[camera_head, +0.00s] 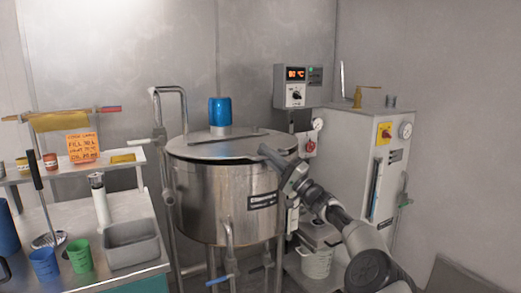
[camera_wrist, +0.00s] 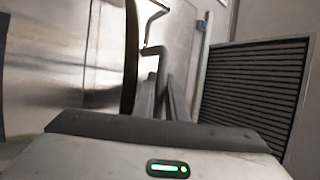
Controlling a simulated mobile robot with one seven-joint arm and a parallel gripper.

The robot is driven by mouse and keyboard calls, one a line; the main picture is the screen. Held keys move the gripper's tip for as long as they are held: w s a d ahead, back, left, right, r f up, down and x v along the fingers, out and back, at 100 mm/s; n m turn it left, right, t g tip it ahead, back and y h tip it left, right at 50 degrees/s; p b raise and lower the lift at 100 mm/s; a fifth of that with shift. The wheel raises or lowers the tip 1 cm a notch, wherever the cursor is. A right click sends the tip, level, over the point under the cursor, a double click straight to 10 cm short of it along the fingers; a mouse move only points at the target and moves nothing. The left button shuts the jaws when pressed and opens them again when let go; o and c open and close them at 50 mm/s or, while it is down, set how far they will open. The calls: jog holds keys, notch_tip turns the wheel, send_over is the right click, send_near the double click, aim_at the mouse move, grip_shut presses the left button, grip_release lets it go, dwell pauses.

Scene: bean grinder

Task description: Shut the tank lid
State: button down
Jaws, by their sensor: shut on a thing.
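The steel tank (camera_head: 225,205) stands in the middle of the head view. Its round lid (camera_head: 215,148) lies across the top, nearly level; I cannot tell if a small gap is left at the rim. My gripper (camera_head: 266,153) is at the lid's front right edge. In the wrist view my gripper (camera_wrist: 163,85) is shut on a bent metal handle (camera_wrist: 157,58) beside a dark edge and shiny steel. The grip itself is partly hidden by the fingers in the head view.
A blue motor (camera_head: 219,111) stands behind the lid. A control box (camera_head: 297,87) and a grey cabinet (camera_head: 355,150) are at the right. A bench with a grey tray (camera_head: 131,243), a blue cup (camera_head: 44,265) and a green cup (camera_head: 79,255) is at the left.

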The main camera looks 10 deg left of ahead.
jog(key=shift+s+d, duration=0.1)
jog(key=shift+d, duration=0.2)
jog(key=shift+f, duration=0.1)
jog(key=c, duration=2.1)
grip_release()
jog(key=o, duration=0.3)
jog(key=shift+s+d+r, duration=0.15)
jog(key=shift+d+r, duration=0.05)
jog(key=shift+a+f, duration=0.1)
jog(key=shift+f, duration=0.05)
jog(key=shift+a, duration=0.15)
jog(key=shift+f, duration=0.1)
jog(key=p+v, duration=0.2)
jog(key=v, duration=1.5)
jog(key=shift+f+p, duration=0.3)
jog(key=shift+p, duration=0.1)
